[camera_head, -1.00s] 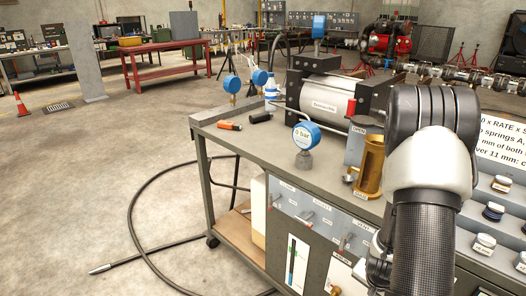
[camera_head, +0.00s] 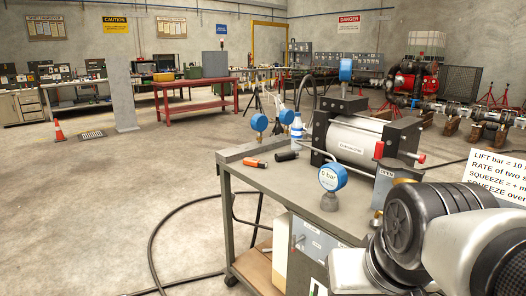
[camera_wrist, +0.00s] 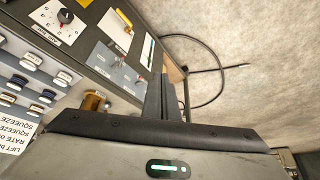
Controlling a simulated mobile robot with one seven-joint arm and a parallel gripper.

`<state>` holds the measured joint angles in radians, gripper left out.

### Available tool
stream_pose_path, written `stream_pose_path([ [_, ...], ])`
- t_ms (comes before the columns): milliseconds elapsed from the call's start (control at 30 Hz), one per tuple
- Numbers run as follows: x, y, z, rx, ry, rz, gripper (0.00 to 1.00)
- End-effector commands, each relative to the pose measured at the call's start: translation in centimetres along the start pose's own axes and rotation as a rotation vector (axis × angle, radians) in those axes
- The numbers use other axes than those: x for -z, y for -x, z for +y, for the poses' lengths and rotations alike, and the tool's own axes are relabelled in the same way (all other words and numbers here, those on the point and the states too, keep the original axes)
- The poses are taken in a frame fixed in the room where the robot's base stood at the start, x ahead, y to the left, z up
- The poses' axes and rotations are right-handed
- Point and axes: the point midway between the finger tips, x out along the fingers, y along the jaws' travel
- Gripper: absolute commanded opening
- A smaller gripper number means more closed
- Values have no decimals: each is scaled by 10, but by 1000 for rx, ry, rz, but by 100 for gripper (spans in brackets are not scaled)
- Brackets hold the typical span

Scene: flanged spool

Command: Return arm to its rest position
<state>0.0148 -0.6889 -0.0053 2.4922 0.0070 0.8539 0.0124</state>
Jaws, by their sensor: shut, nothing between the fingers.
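My gripper (camera_wrist: 164,98) shows in the wrist view, with its two dark fingers shut together and nothing between them. Its wide dark body fills the lower part of that view. The fingers point past the side of the workbench cart toward the concrete floor. In the head view my arm fills the lower right corner, and the fingers are out of sight there. The cart (camera_head: 240,154) carries a white cylinder (camera_head: 348,141) in a black frame and a blue gauge (camera_head: 332,177).
The cart's valve panel (camera_wrist: 118,66) and a brass cylinder (camera_wrist: 92,101) lie close to my gripper in the wrist view. A black hose (camera_head: 155,240) curves over the floor. A red table (camera_head: 195,85) stands farther back.

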Motion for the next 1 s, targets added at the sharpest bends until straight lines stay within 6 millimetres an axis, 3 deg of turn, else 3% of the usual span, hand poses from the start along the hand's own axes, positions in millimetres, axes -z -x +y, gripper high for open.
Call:
stream_pose_path([
  [67, -10, 14, -4, 1, 38, 13, 0],
  [100, -4, 28, -4, 0, 42, 10, 0],
  [467, 38, 105, -5, 0, 36, 7, 0],
  [700, 80, 183, -6, 1, 35, 7, 0],
  [833, 92, 206, -7, 1, 35, 6, 0],
  [1000, 97, 216, -7, 1, 35, 6, 0],
])
